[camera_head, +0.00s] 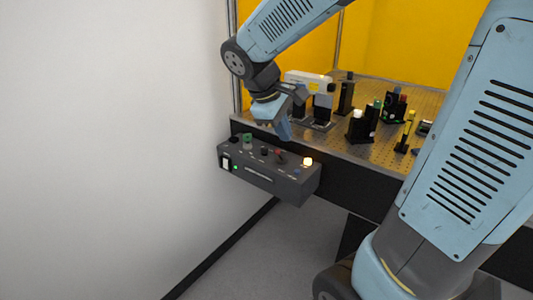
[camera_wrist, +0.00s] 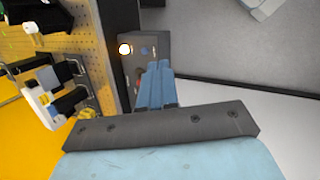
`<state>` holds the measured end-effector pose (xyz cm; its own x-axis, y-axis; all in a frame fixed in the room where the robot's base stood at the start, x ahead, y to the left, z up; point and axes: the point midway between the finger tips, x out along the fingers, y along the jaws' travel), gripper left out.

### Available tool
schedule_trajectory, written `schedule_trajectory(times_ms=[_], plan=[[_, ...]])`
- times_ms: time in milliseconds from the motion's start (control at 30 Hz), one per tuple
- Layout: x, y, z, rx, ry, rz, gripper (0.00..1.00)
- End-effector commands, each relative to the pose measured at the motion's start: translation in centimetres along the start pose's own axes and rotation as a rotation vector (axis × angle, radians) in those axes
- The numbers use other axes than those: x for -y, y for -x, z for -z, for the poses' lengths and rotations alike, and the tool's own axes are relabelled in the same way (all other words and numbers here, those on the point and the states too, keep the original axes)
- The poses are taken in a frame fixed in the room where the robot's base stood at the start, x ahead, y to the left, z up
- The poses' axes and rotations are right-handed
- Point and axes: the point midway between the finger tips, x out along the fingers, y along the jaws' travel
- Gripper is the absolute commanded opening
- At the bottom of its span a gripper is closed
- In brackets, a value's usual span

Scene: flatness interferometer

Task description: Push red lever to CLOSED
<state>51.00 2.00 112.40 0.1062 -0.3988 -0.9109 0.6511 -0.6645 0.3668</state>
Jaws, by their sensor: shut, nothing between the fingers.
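A dark grey control box (camera_head: 290,187) hangs at the front edge of the optical table. A small red part, apparently the red lever (camera_head: 281,153), stands on its top between a black knob (camera_head: 264,150) and a lit lamp (camera_head: 308,161). Its CLOSED mark is too small to read. My gripper (camera_head: 285,136) is shut and empty, just above and behind the box near the red part; I cannot tell whether they touch. In the wrist view my shut fingers (camera_wrist: 158,66) cover much of the box (camera_wrist: 158,44), and the lever is mostly hidden.
The perforated optical table (camera_head: 385,153) carries several black mounts and a white-and-black instrument (camera_head: 308,82). A green knob (camera_head: 247,139) and white switch (camera_head: 226,163) sit at the box's left end. A white wall (camera_head: 110,130) stands at left; floor in front is clear.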

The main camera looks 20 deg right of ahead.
Motion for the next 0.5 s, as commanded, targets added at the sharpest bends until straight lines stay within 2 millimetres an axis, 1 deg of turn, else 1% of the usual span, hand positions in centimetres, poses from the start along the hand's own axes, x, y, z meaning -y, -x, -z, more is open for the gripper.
schedule_trajectory(times_ms=[33, 267, 500], plan=[[-0.1, -0.6, 1.3, 0.036, 0.064, -0.015, 0.00], [-0.5, -2.7, 6.5, 0.180, 0.342, -0.099, 0.00], [0.1, -5.2, 12.7, 0.321, 0.628, -0.193, 0.00]])
